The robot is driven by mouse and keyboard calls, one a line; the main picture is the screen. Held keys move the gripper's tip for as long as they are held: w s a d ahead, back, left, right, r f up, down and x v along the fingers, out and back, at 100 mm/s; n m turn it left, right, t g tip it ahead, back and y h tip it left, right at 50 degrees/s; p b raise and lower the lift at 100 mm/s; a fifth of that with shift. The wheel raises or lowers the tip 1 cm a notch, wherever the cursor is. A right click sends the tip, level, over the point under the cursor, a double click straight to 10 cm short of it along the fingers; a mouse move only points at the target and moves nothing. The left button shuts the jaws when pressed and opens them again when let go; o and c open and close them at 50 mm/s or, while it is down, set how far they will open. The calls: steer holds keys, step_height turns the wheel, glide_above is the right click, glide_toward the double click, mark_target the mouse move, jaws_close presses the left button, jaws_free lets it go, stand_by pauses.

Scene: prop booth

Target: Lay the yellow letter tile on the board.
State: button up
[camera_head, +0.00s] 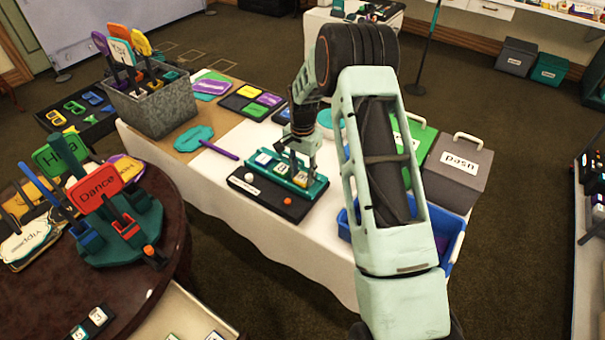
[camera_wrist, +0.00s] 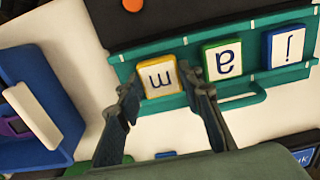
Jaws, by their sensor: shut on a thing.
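The yellow letter tile (camera_wrist: 157,77), marked "m", is between the fingers of my gripper (camera_wrist: 160,84) in the wrist view. My gripper is shut on it. The tile is over the teal board (camera_wrist: 250,97), in line with a green tile (camera_wrist: 224,59) marked "a" and a blue tile (camera_wrist: 287,46) marked "j". I cannot tell whether it touches the board or hangs just above. In the head view my gripper (camera_head: 300,165) reaches down to the right part of the teal board (camera_head: 258,174), and the fingers partly hide the yellow tile.
A black base (camera_head: 262,199) with an orange button lies along the board. A blue bin (camera_head: 452,247) and a grey lidded box (camera_head: 457,172) stand to the right. A purple marker (camera_head: 219,150) lies to the left. White tablecloth is clear in front.

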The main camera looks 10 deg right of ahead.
mark_target(302, 178)
steer(key=shift+f, duration=0.1)
steer(key=shift+f, duration=0.15)
steer(key=o, duration=1)
step_height(302, 178, up, 12)
steer(key=shift+r+b, duration=0.15)
steer(key=shift+b, duration=0.25)
